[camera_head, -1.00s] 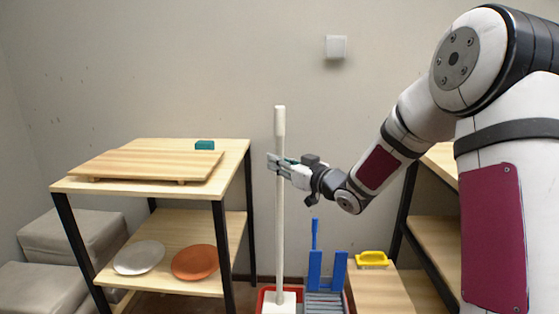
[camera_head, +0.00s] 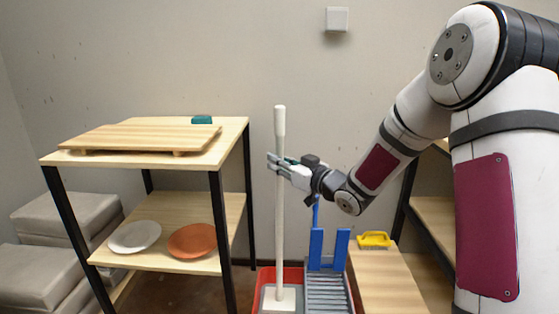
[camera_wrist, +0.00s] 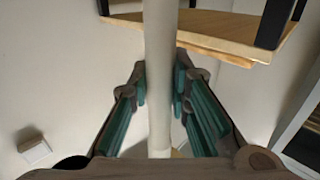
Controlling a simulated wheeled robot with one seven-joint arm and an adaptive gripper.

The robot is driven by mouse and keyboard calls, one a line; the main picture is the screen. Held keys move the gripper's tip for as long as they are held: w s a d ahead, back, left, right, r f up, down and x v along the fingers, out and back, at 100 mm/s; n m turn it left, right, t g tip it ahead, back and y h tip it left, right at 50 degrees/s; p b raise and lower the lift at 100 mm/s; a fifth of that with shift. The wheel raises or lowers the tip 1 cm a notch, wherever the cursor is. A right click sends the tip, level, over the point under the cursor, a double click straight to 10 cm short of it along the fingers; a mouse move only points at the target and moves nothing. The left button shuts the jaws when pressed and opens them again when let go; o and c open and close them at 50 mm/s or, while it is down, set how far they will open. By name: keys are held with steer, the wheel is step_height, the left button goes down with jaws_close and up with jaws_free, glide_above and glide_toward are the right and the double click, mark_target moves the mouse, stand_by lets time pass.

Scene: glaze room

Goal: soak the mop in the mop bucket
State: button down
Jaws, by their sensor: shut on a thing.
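The mop (camera_head: 280,220) stands upright in the head view, with a long white handle and a pale block-like head at the bottom. My gripper (camera_head: 281,163) is shut on the upper part of the handle. In the wrist view the handle (camera_wrist: 160,70) runs between the green-padded fingers of my gripper (camera_wrist: 160,85). The mop bucket (camera_head: 263,280) is red, with a grey ribbed wringer and blue uprights on its right side. The mop head appears over the left part of the bucket; its lower end is cut off by the frame, so its depth in the bucket cannot be told.
A wooden shelf (camera_head: 225,133) with black legs stands left, holding a board (camera_head: 140,138), a teal block (camera_head: 202,119), a white plate (camera_head: 134,237) and an orange plate (camera_head: 192,240). A low wooden surface (camera_head: 385,282) with a yellow brush (camera_head: 374,239) is right of the bucket. Grey cushioned blocks (camera_head: 65,218) are far left.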

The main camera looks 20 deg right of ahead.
mark_target(283, 120)
steer(key=shift+f+b, duration=2.1)
steer(key=shift+f, duration=0.7)
step_height(283, 120, up, 18)
steer(key=p, duration=1.3)
steer(key=shift+f, duration=0.25)
stand_by(0.5)
